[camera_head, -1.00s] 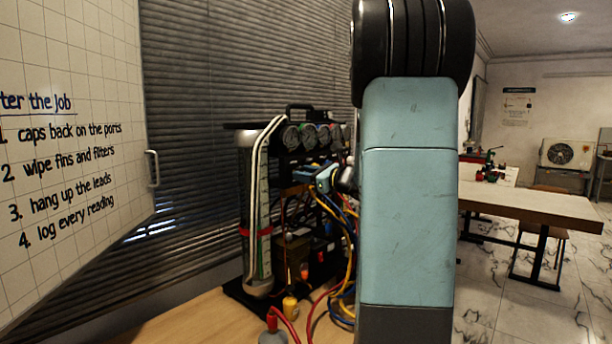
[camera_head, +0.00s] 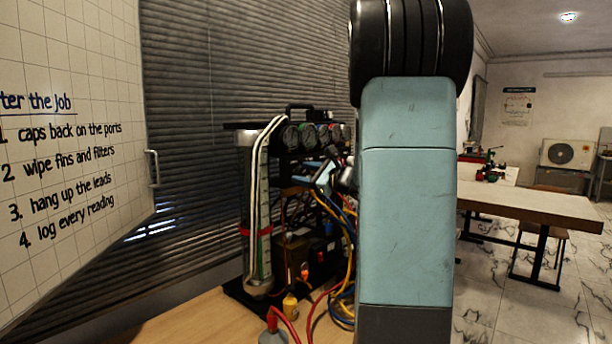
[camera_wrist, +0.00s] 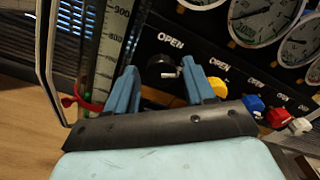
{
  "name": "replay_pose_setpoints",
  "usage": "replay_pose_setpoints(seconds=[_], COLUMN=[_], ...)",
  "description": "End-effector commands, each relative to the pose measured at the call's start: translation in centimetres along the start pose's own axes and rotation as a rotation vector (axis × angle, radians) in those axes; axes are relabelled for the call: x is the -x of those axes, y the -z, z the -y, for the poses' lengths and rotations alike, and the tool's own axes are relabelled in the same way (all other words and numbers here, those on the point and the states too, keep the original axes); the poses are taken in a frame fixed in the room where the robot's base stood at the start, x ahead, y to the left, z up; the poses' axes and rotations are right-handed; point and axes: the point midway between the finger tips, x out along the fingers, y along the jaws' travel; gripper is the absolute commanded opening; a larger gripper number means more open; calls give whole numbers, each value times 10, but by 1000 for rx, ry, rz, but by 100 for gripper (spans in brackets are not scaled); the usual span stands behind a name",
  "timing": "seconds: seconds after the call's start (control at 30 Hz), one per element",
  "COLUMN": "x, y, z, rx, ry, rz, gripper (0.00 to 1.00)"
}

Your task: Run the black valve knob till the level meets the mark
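The black valve knob (camera_wrist: 161,68) sits on the dark panel under an "OPEN" label in the wrist view. My gripper (camera_wrist: 160,72) has its two blue fingers apart, one on each side of the knob, with gaps visible on both sides. In the head view my gripper (camera_head: 325,174) is at the panel, partly hidden by my arm, and the knob cannot be made out. The scaled column (camera_wrist: 108,45) stands left of the knob, with a red band (camera_head: 255,231) low on it in the head view. I cannot make out the liquid level.
Yellow (camera_wrist: 218,87), blue (camera_wrist: 253,103), red (camera_wrist: 278,117) and white (camera_wrist: 300,126) knobs line up to the right of the black one. Round gauges (camera_wrist: 265,20) sit above them. Hoses (camera_head: 338,215) hang below the panel. The wooden bench (camera_head: 185,322) has free room at front left.

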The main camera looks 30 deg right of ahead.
Motion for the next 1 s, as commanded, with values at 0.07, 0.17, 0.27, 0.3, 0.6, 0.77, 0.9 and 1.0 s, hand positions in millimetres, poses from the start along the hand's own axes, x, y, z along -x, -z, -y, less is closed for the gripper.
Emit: replay_pose_setpoints(seconds=[0.07, 0.17, 0.27, 0.3, 0.6, 0.77, 0.9, 1.0], x=[0, 0, 0, 1, 33, 65, 93, 110], y=[0, 0, 0, 0, 0, 0, 1, 1], z=[0, 0, 0, 1, 1, 1, 0, 0], rx=[0, 0, 0, 0, 0, 0, 0, 0], ry=[0, 1, 1, 1, 4, 4, 3, 3], rz=[0, 0, 0, 0, -1, -2, -1, -1], gripper=[61, 61, 61, 61, 61, 61, 61, 61])
